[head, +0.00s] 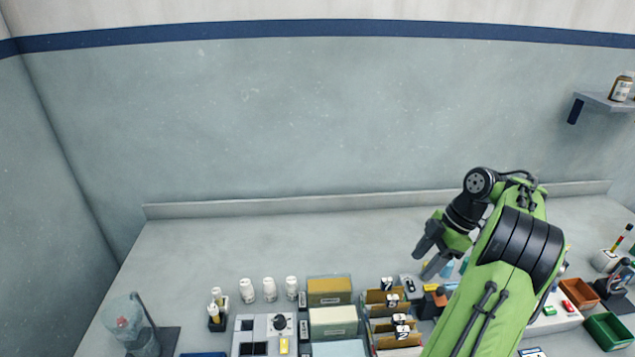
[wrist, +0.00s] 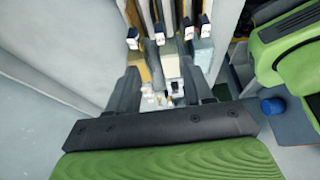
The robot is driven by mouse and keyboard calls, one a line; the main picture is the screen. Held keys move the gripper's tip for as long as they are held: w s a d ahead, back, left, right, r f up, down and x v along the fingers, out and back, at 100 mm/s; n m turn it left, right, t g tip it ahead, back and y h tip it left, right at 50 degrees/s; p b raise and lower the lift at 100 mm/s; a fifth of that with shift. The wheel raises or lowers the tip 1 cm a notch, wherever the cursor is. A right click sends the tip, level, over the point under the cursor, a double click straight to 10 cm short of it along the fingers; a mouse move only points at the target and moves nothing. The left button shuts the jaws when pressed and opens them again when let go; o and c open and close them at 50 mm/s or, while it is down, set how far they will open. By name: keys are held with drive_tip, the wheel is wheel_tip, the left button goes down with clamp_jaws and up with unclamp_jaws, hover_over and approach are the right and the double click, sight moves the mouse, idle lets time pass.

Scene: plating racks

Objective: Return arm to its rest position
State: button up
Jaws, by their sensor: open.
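My green and black arm (head: 508,255) reaches up from the lower right in the head view and bends over the bench. My gripper (head: 425,262) hangs at its end, above the back part of the bench and behind the racks. In the wrist view the two dark fingers of my gripper (wrist: 162,88) stand apart. Nothing shows between them but the distant bench items. The gripper touches nothing that I can see.
Racks with numbered tags (head: 393,299) stand on the bench (head: 200,240) below my gripper. White bottles (head: 269,289), boxes (head: 329,291) and a clear container (head: 128,322) stand left. Green (head: 610,330) and orange bins are right. A shelf (head: 605,102) juts from the wall.

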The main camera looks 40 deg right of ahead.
drive_tip(key=shift+a, duration=0.1)
drive_tip(key=w+a+r+m+h, duration=0.15)
drive_tip(key=w+a+r, duration=0.3)
drive_tip(key=a, duration=0.45)
drive_tip(key=w+a+r+m+h, duration=0.15)
drive_tip(key=w+a+r, duration=0.3)
drive_tip(key=a, duration=0.45)
drive_tip(key=s+a+r+m, duration=0.3)
drive_tip(key=a+m, duration=0.1)
drive_tip(key=a, duration=0.8)
drive_tip(key=s+a+f+m+t, duration=0.1)
drive_tip(key=s+a+m, duration=0.1)
drive_tip(key=s, duration=0.4)
drive_tip(key=s+a+f+m+t+h, duration=0.1)
drive_tip(key=s+a+f+m+t, duration=0.1)
drive_tip(key=s, duration=0.4)
drive_tip(key=shift+a+m, duration=0.4)
drive_tip(key=shift+a, duration=0.3)
